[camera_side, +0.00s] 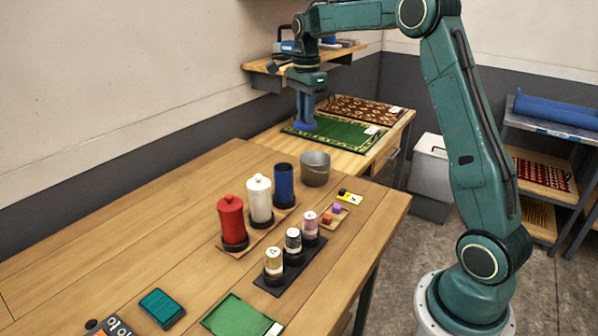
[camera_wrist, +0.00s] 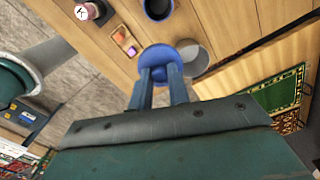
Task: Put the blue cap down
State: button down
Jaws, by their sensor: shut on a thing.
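My gripper (camera_side: 305,110) is shut on the blue cap (camera_side: 305,126), which shows below the fingers against the green rug in the side view. In the wrist view the blue cap (camera_wrist: 158,54) sits at the tips of my gripper (camera_wrist: 161,76). It appears held in the air; its height is hard to judge. The blue canister (camera_side: 284,186) stands upright with an open top on the table, beside a white canister (camera_side: 260,200) and a red canister (camera_side: 232,220), both with lids on. The blue canister (camera_wrist: 157,9) is cut by the wrist view's top edge.
A grey metal pot (camera_side: 315,169) stands right of the blue canister. Several small labelled bottles (camera_side: 293,243) stand on a dark tray in front. A green rug (camera_side: 345,134) and a brown patterned rug (camera_side: 357,110) lie on the far bench. The table's left part is clear.

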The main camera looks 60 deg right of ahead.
send_over(317, 200)
notch_tip(317, 200, down, 4)
jog(key=shift+f, duration=0.15)
jog(key=shift+f, duration=0.1)
notch_tip(317, 200, down, 20)
jog(key=shift+r, duration=0.15)
dwell(0.9)
jog(key=c, duration=1.3)
grip_release()
